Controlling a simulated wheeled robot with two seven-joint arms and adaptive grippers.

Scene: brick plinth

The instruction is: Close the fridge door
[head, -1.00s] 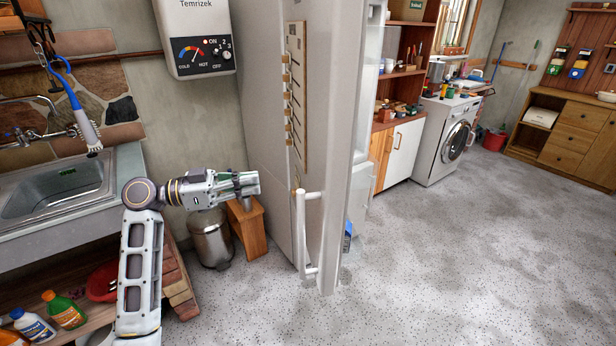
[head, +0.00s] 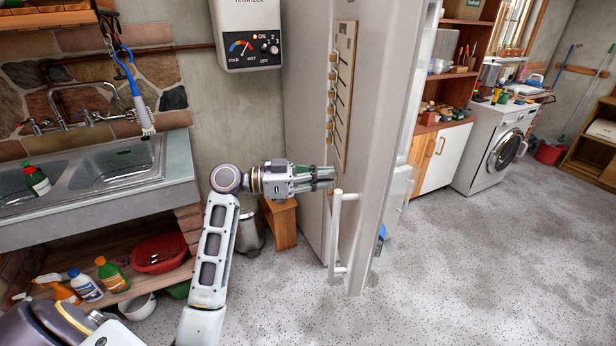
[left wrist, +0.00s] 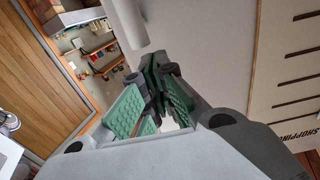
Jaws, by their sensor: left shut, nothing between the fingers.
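The tall grey-white fridge door (head: 376,120) stands open. Its outer face, with a shopping list board (head: 342,95), faces left, and its inner side with shelves faces right. A white vertical handle (head: 338,235) sits low near its free edge. My left gripper (head: 328,177) is shut and empty, pointing right, just left of the handle's upper end in the picture; I cannot tell if it touches. In the left wrist view its green-padded fingers (left wrist: 152,95) come together, with the handle (left wrist: 130,20) beyond and the board (left wrist: 295,75) at right. My right gripper is out of view.
A sink counter (head: 100,205) stands at left, with bottles and a red basin (head: 160,253) on the shelf below. A metal bin (head: 250,228) and wooden stool (head: 281,224) stand behind my left arm. The speckled floor (head: 480,270) at right is clear.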

